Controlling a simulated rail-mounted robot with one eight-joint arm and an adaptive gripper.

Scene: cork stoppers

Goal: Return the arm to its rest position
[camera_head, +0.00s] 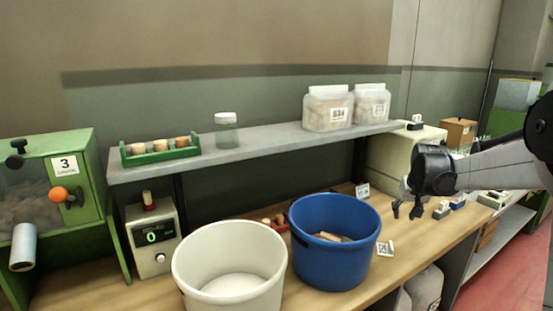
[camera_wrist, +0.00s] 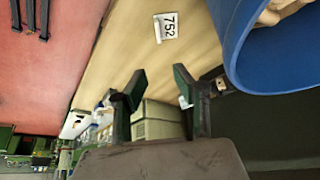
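My arm comes in from the right edge in the head view. My gripper (camera_head: 405,212) hangs above the right part of the workbench, to the right of the blue bucket. In the wrist view the two dark fingers of my gripper (camera_wrist: 158,88) stand apart with nothing between them, so it is open and empty. The fingers touch no object that I can make out. The blue bucket (camera_head: 335,265) holds some cork-coloured pieces and also shows at the right of the wrist view (camera_wrist: 240,45).
A white bucket (camera_head: 190,275) stands left of the blue one on the wooden workbench (camera_head: 400,268). A shelf (camera_head: 265,143) behind carries a green rack (camera_head: 160,156) of corks and several jars. A green machine (camera_head: 85,190) stands at left. Red floor (camera_head: 520,260) is at right.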

